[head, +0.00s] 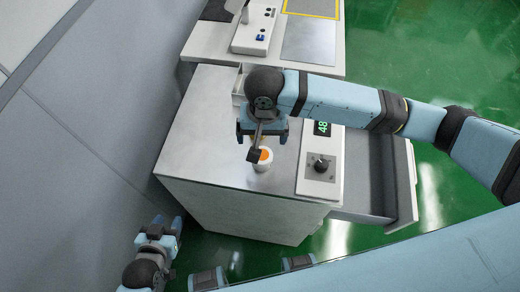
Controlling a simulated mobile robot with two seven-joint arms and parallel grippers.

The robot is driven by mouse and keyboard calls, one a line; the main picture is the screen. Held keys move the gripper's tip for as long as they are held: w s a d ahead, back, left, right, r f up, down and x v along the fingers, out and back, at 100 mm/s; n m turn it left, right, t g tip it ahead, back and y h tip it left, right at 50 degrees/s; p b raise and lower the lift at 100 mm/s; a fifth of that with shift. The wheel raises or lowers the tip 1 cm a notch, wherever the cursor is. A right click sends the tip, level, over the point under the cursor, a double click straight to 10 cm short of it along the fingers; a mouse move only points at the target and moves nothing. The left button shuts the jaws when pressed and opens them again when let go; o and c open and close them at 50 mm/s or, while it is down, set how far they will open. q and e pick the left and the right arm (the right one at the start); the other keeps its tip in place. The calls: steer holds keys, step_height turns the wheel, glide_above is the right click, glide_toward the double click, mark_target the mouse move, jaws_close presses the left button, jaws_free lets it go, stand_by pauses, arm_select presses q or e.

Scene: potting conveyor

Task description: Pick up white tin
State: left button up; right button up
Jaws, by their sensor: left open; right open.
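A small white tin (262,167) with an orange top stands upright on the grey counter (205,150), near its front edge. My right gripper (262,131) is open, just behind and above the tin in the head view. A thin bar with a dark block at its end (254,154) reaches from between its fingers and covers part of the tin's top. I cannot tell whether the bar touches the tin. My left gripper (167,223) is open and empty, low at the left, off the counter's front corner.
A white control box (320,180) with a dark knob and a green display reading 48 stands right of the tin. An open grey drawer or tray (385,180) is at the counter's right. A second bench (215,42) with a white device is behind. The counter's left part is clear.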

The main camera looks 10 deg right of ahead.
mark_target(262, 155)
steer(key=shift+h, duration=0.3)
steer(key=f, duration=0.7)
steer(key=shift+d+f, duration=0.1)
steer(key=shift+d, duration=0.25)
steer(key=shift+w+a+f, duration=0.1)
steer(key=shift+f, duration=1.45)
steer(key=shift+w+a+f, duration=0.1)
steer(key=shift+f, duration=1.45)
steer(key=c, duration=1)
